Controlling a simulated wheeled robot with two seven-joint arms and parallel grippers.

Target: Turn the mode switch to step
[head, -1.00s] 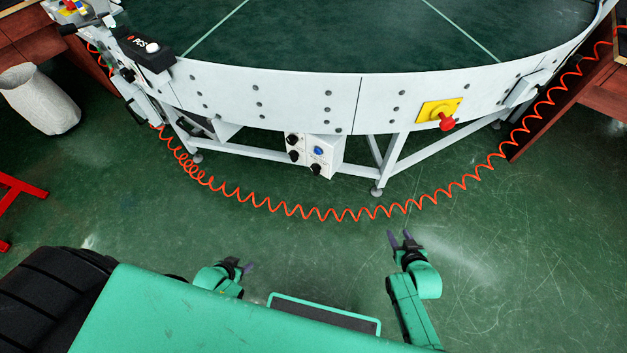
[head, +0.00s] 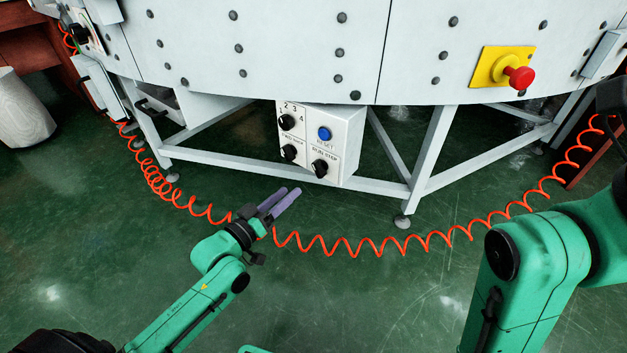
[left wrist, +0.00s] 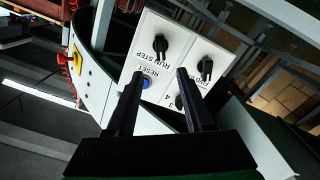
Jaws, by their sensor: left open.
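The mode switch is the black knob (head: 320,168) under the label RUN STEP, low on the right face of the white control box (head: 345,135). In the left wrist view the knob (left wrist: 161,46) shows clear, beyond the fingertips; I cannot tell for sure which word it points at. My left gripper (head: 285,197) is open and empty, in front of and below the box, slightly left of the knob, apart from it. In the left wrist view its fingers (left wrist: 158,78) overlap the panel below the knob, one near the blue reset button (left wrist: 145,82).
Other black knobs (head: 288,122) sit on the box's left face. An orange coiled cable (head: 380,246) hangs across the front, near my left gripper. A red emergency button (head: 519,77) is on the conveyor's side. White frame legs (head: 431,150) stand right of the box.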

